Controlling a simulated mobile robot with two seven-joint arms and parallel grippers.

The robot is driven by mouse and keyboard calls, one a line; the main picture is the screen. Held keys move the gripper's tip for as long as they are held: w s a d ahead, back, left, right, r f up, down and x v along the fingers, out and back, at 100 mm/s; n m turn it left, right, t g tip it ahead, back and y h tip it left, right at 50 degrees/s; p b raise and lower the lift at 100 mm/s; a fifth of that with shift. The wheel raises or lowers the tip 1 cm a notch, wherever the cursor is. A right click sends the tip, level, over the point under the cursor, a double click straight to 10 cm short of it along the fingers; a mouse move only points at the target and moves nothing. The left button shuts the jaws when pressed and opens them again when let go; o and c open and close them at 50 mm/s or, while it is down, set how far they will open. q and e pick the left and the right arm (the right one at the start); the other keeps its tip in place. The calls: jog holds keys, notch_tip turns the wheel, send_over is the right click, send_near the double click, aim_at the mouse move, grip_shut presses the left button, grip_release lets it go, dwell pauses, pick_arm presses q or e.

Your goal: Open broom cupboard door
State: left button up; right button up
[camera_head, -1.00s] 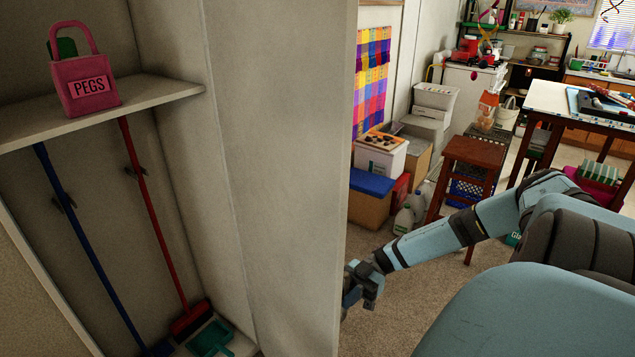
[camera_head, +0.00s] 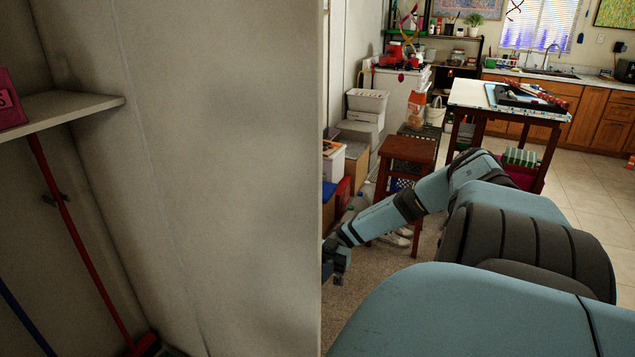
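The broom cupboard door (camera_head: 255,190) stands wide open as a large pale panel left of centre. To its left the cupboard inside shows, with a shelf (camera_head: 75,112), a red-handled broom (camera_head: 75,225) and part of a blue handle (camera_head: 22,315). My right gripper (camera_head: 334,272) is at the door's free edge, on its far side. Its fingers are partly hidden behind the door, so I cannot tell whether they are open or touching it. My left gripper is not in view.
A pink pegs bag (camera_head: 10,100) sits on the shelf. Beyond the door are a brown stool (camera_head: 408,150), stacked boxes (camera_head: 362,118) and a white-topped table (camera_head: 505,98). Tiled floor (camera_head: 590,195) is clear at the right.

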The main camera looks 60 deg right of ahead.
jog(key=shift+o, duration=1.4)
jog(key=d+b, duration=0.3)
jog(key=d, duration=1)
jog(key=shift+s+d+b, duration=0.2)
jog(key=shift+d+b, duration=0.1)
jog(key=shift+d, duration=0.1)
